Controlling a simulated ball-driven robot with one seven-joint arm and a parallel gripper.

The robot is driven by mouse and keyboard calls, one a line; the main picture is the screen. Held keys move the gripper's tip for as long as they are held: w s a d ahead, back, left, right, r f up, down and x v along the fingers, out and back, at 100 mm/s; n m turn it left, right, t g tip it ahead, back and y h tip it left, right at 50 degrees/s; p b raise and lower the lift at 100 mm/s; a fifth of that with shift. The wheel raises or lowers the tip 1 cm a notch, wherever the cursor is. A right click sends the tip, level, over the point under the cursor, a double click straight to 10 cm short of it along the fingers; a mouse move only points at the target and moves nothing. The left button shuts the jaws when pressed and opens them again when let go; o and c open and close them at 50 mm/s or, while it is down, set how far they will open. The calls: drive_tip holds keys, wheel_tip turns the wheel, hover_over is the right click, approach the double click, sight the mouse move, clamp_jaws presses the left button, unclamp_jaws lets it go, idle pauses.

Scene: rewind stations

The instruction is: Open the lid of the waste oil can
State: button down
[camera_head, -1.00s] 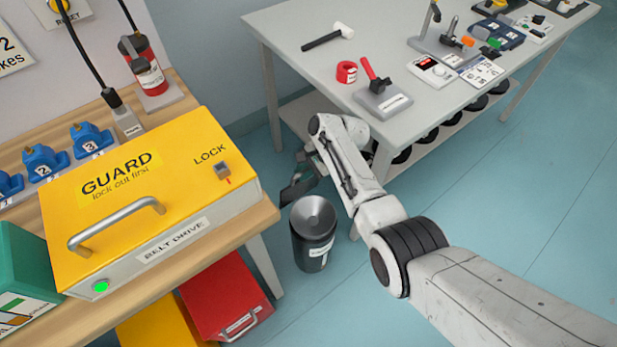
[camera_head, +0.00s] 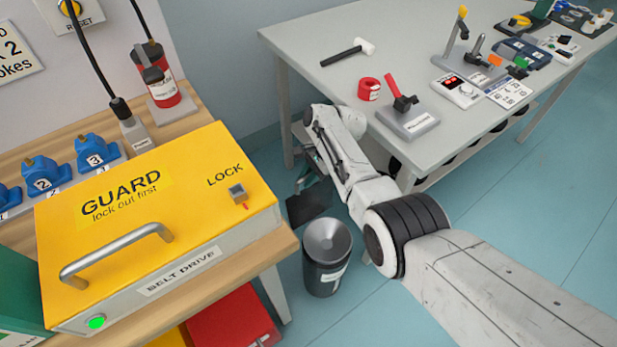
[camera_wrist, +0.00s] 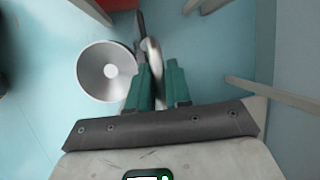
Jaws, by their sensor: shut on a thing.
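The waste oil can (camera_head: 318,275) is a dark cylinder with a white label and stands upright on the floor. Its top shows a grey funnel with a hole in the middle, also in the wrist view (camera_wrist: 92,70). A dark flat plate (camera_head: 308,206), apparently the lid, stands tilted up beside the can's rim, at its left in the head view. In the wrist view a curved silver piece (camera_wrist: 155,62), seemingly its handle, runs between the green fingers. My gripper (camera_wrist: 157,75) is shut on it. The arm hides most of the gripper in the head view.
A wooden bench with a yellow guard box (camera_head: 130,215) stands left of the can, with a red bin (camera_head: 235,325) below. A grey table (camera_head: 330,62) with tools stands behind my arm. Open blue floor (camera_head: 540,235) lies at the right.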

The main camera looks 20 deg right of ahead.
drive_tip(key=shift+f, duration=0.1)
drive_tip(key=c, duration=1.4)
unclamp_jaws()
drive_tip(key=p+v, duration=0.3)
drive_tip(key=v, duration=0.7)
drive_tip(key=shift+d+r+p, duration=0.2)
drive_tip(key=shift+r+p, duration=0.15)
drive_tip(key=shift+r, duration=0.05)
drive_tip(key=shift+s, duration=0.1)
